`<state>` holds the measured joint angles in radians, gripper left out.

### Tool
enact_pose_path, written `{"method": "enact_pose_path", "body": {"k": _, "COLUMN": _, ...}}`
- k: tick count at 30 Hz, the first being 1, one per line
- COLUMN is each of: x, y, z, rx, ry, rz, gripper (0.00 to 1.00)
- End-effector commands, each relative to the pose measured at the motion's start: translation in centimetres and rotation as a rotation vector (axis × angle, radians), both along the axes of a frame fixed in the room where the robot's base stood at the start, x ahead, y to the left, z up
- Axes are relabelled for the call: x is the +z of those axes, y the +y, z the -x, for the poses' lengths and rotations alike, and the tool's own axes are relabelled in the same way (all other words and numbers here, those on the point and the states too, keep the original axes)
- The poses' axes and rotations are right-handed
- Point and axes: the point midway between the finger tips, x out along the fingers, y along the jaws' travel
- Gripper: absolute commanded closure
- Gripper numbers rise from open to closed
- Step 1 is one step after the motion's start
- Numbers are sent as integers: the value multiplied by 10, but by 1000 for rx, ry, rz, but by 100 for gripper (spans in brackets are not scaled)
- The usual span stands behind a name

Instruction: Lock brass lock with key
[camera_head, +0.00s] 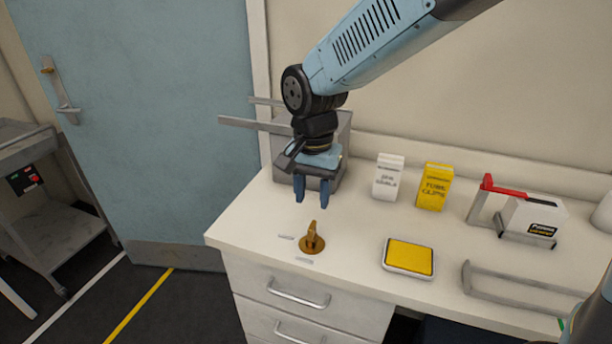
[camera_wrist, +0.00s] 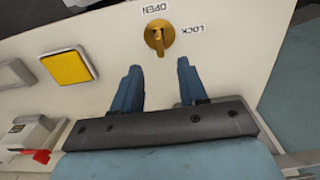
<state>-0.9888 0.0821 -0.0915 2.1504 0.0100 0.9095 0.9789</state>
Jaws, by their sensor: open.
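The brass lock (camera_head: 312,243) is a round plate on the white counter near its front left, with a key (camera_head: 311,229) standing upright in it. In the wrist view the brass lock (camera_wrist: 167,34) lies beyond the fingertips, with the key (camera_wrist: 158,42) on it. The word OPEN is printed on one side of it and LOCK on another; which label the key points to is not clear. My gripper (camera_head: 312,199) is open and empty, pointing down above and a little behind the lock. Its two blue fingers (camera_wrist: 160,70) are apart and touch nothing.
A yellow pad (camera_head: 408,256) lies right of the lock. A grey metal box (camera_head: 336,160) stands behind my gripper. A white box (camera_head: 388,177) and a yellow box (camera_head: 434,187) stand at the back. A metal handle frame (camera_head: 520,283) is at the right. Counter around the lock is clear.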

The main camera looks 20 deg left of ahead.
Motion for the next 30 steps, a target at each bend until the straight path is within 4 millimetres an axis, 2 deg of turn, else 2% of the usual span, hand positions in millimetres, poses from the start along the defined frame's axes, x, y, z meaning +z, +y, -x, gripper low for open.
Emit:
{"method": "enact_pose_path", "body": {"k": 6, "x": -37, "y": -1, "z": 1, "rx": 1, "ry": 2, "rz": 4, "gripper": 57}}
{"method": "enact_pose_path", "body": {"k": 15, "x": -76, "y": 0, "z": 0, "rx": 2, "ry": 1, "rz": 3, "gripper": 57}}
{"method": "enact_pose_path", "body": {"k": 21, "x": -87, "y": 0, "z": 0, "rx": 1, "ry": 0, "rz": 1, "gripper": 57}}
{"method": "enact_pose_path", "body": {"k": 30, "x": -88, "y": 0, "z": 0, "rx": 2, "ry": 0, "rz": 0, "gripper": 57}}
